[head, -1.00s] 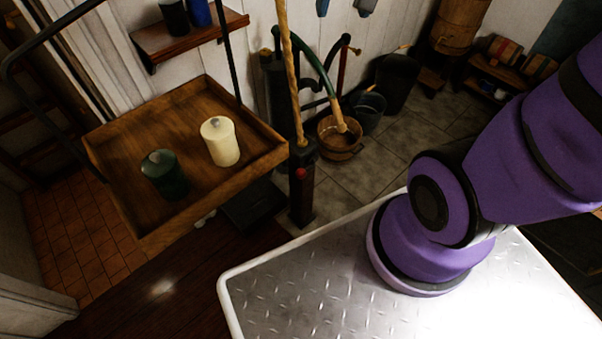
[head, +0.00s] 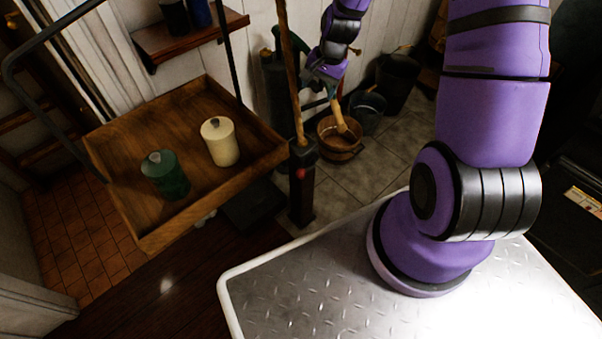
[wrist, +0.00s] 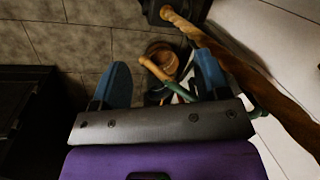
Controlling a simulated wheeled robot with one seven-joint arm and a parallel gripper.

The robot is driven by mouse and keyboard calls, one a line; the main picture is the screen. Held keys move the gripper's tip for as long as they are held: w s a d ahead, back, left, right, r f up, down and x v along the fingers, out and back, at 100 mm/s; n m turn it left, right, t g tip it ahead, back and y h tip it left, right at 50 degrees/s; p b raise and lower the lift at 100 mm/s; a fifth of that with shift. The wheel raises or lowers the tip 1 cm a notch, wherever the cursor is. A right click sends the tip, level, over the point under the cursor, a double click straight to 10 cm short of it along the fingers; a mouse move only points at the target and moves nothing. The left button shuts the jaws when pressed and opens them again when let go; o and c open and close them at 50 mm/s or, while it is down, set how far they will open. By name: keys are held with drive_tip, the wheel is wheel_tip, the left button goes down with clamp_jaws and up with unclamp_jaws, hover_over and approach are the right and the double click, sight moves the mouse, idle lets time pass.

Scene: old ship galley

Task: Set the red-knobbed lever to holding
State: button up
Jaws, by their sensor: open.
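The red knob (head: 300,174) of the lever shows in the head view on the front of a short dark post (head: 302,200), at the foot of a taut rope (head: 291,75). How the lever is set is too small to tell. My gripper (head: 323,84) is open and empty, above and behind the post, just right of the rope. In the wrist view my blue fingers (wrist: 161,62) are spread. The rope (wrist: 245,70) runs down the right side there, outside the fingers, from a dark housing (wrist: 180,10) at the top. The red knob is not visible in the wrist view.
A hanging wooden tray (head: 130,226) at left holds a green canister (head: 166,176) and a cream canister (head: 220,142). A wooden bucket (head: 338,150) and dark pails (head: 367,112) stand behind the post. A metal-topped surface (head: 300,290) lies in front. Tiled floor is clear right of the post.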

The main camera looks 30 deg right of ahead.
wheel_tip(320, 180, down, 14)
drive_tip(key=m+y, duration=0.1)
drive_tip(key=m, duration=0.3)
drive_tip(key=m+y, duration=0.1)
drive_tip(key=m, duration=0.2)
approach(303, 170)
drive_tip(key=f, duration=0.1)
drive_tip(key=x, duration=1.1)
drive_tip(key=shift+a, duration=0.15)
